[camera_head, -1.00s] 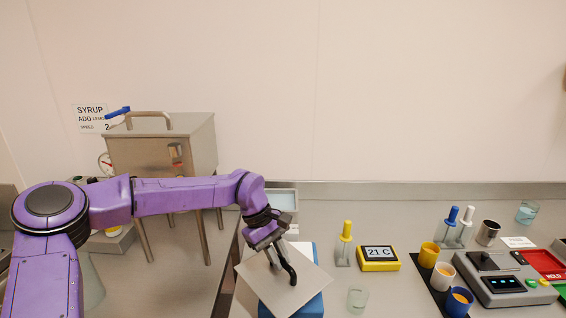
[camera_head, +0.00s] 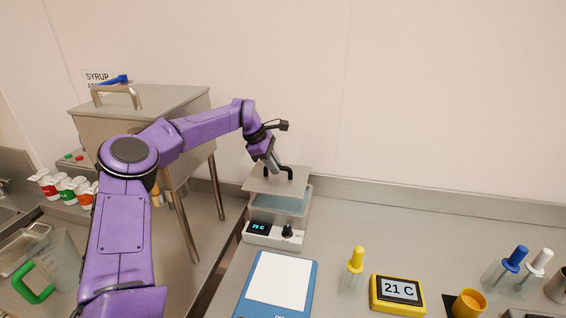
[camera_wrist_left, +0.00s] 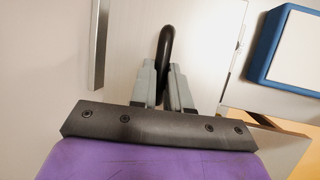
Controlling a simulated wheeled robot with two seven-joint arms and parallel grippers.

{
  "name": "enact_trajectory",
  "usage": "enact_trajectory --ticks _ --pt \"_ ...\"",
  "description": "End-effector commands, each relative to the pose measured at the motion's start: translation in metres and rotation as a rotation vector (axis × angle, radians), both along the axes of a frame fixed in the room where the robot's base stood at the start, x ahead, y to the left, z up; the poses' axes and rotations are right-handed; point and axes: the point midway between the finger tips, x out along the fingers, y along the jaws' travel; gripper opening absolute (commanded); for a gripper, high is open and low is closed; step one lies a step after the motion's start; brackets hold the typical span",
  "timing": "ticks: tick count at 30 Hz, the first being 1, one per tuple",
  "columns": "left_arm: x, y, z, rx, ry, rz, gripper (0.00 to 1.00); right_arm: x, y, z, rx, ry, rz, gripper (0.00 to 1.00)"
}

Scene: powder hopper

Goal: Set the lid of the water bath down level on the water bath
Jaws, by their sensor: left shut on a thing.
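The water bath (camera_head: 299,212) is a pale box with a "26 C" display and a dark knob on its front; bluish water shows in its open front part. The lid (camera_head: 262,184) is a flat grey plate with a black loop handle (camera_head: 291,174). It is over the back part of the bath and looks about level; I cannot tell how large the gap is. My left gripper (camera_head: 276,168) is shut on the handle. In the left wrist view the gripper (camera_wrist_left: 165,88) holds the handle (camera_wrist_left: 165,50) above the lid's broad pale face (camera_wrist_left: 210,45). My right gripper is not in view.
A blue scale (camera_head: 244,297) with a white top stands in front of the bath. A yellow "21 C" display (camera_head: 398,293) and a yellow-topped dropper (camera_head: 355,262) are to its right. A steel hopper (camera_head: 140,105) stands left, behind my arm. The counter right of the bath is clear.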

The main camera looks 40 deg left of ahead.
Motion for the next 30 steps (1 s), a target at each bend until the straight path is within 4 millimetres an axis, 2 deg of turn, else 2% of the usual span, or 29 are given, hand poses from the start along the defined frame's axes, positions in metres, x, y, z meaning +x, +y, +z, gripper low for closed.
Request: enact_trajectory --ticks 6,15,30 --pt "0.011 -0.010 -0.022 0.002 0.004 -0.018 0.00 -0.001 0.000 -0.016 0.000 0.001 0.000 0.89" --pt "0.007 -0.007 -0.054 0.001 0.004 -0.014 0.00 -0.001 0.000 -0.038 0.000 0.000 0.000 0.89" --pt "0.007 -0.007 -0.058 0.001 0.003 -0.013 0.00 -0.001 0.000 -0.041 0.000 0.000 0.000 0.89"
